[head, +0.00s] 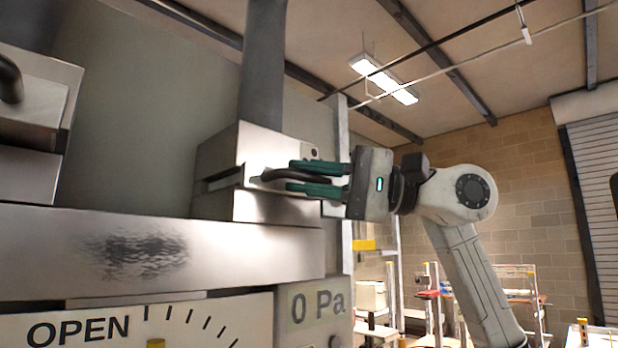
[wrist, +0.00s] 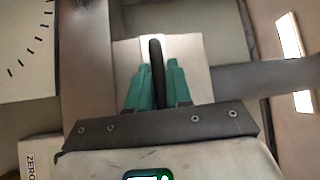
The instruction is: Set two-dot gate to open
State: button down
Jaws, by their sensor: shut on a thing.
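A metal gate housing (head: 262,142) sits in the middle of the head view, under a dark vertical duct (head: 263,75). A slot runs across its front, and a dark curved handle (head: 268,175) sticks out there. My gripper (head: 290,176) reaches in from the right, its green fingers closed around the handle. In the wrist view the handle (wrist: 156,55) stands between the fingers, in front of the pale metal face. A small plate (head: 312,152) with a dark mark sits by the upper finger; I cannot count its dots. How far the gate is pulled out is unclear.
Another metal housing (head: 35,105) with a dark handle (head: 9,80) stands at the far left. Below are a dial panel marked OPEN (head: 78,331) and a "0 Pa" sign (head: 317,306). Shelves and benches (head: 440,300) stand behind my arm at right.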

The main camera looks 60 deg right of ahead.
dwell(0.3)
jog(key=s+a+b, duration=0.1)
jog(key=s+b, duration=0.1)
jog(key=s, duration=0.4)
jog(key=shift+s+a, duration=0.25)
jog(key=shift+a, duration=0.15)
jog(key=c, duration=1.2)
grip_release()
jog(key=shift+o, duration=0.2)
jog(key=b+v, duration=0.2)
jog(key=v, duration=0.8)
jog(key=shift+s+d, duration=0.25)
jog(key=shift+s, duration=0.1)
